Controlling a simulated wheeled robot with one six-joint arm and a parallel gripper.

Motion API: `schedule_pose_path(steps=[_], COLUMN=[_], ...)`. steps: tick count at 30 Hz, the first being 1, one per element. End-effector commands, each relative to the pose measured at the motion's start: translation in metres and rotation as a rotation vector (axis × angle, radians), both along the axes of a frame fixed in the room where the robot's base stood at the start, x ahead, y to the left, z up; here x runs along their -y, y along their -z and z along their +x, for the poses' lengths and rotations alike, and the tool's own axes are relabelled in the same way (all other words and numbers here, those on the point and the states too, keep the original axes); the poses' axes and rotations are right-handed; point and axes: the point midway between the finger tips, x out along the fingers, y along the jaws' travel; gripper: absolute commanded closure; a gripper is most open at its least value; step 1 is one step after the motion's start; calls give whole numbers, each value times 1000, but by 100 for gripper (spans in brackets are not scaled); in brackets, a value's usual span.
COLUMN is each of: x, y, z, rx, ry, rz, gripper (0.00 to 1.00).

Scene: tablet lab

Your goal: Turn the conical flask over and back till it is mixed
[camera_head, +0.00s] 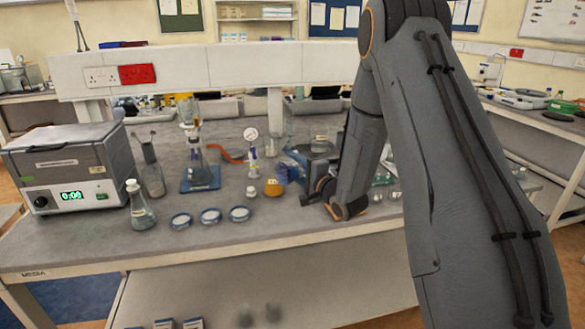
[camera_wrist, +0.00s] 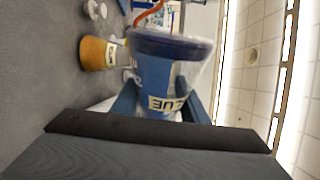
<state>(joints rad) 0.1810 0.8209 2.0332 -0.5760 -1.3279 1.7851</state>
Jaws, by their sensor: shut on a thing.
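My gripper (camera_wrist: 158,103) is shut on a clear vessel with blue contents (camera_wrist: 155,75), which I take as the conical flask. It has a dark blue wide end and a partly hidden label ending in "UE". In the wrist view the wide end points away from my gripper and the vessel lies tipped over, not upright. Its narrow end is hidden between the fingers. In the head view my gripper (camera_head: 302,183) is above the middle of the bench, with the blue of the held flask (camera_head: 283,173) at its tip.
An amber flask (camera_head: 273,188) stands close below the held one, also in the wrist view (camera_wrist: 92,53). Another stoppered flask (camera_head: 142,214) and several dishes (camera_head: 210,216) stand left on the bench (camera_head: 190,250). A box with a green display (camera_head: 70,170) stands far left.

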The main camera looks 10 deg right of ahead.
Motion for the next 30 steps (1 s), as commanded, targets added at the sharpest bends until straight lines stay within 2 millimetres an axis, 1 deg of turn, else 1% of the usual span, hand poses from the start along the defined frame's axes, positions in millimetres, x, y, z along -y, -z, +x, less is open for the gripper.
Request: schedule_pose_path(steps=[30], x=[-2], y=[-2], z=[0], rx=[505], ry=[1], rz=[-1270], gripper=[90])
